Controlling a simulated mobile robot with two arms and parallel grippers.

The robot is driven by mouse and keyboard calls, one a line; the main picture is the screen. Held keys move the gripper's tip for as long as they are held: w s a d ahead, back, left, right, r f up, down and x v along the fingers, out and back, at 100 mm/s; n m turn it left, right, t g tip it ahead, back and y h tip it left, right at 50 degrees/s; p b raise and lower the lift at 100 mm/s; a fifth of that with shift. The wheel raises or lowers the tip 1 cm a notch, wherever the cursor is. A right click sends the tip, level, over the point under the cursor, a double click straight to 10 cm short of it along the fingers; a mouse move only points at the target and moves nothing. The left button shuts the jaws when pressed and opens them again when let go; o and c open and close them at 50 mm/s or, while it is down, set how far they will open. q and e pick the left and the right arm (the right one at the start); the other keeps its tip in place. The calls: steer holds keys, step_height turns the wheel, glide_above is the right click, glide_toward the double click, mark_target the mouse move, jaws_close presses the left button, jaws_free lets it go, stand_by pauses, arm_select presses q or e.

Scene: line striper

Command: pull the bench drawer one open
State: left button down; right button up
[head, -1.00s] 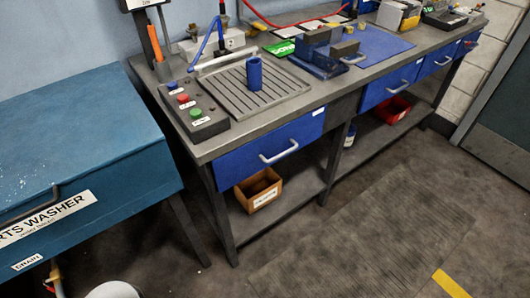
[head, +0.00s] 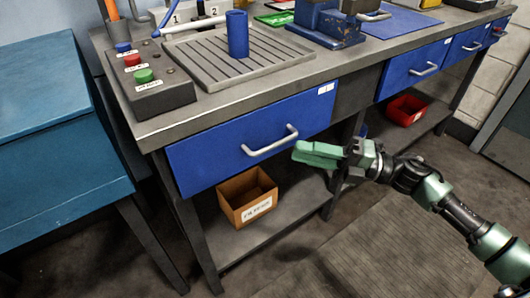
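The nearest blue bench drawer (head: 215,158) is under the left part of the bench and looks shut, its front flush with the bench. It has a grey bar handle (head: 270,142) and a small white label whose text is too small to read. My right gripper (head: 300,153) comes in from the right, its green fingers pointing left. It is just right of the handle in the picture and appears apart from it. The gap between its fingers is not clear from this angle. My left gripper is not in view.
Two more blue drawers (head: 414,68) (head: 470,42) are farther right along the bench. A brown box (head: 232,205) and a red bin (head: 407,110) are on the lower shelf. A blue parts washer (head: 60,130) stands at the left. The floor in front is clear.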

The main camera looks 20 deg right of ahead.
mark_target(275, 143)
steer(key=x, duration=0.7)
steer(key=shift+w, duration=0.15)
steer(key=shift+c, duration=0.3)
jaws_close()
stand_by(1.0)
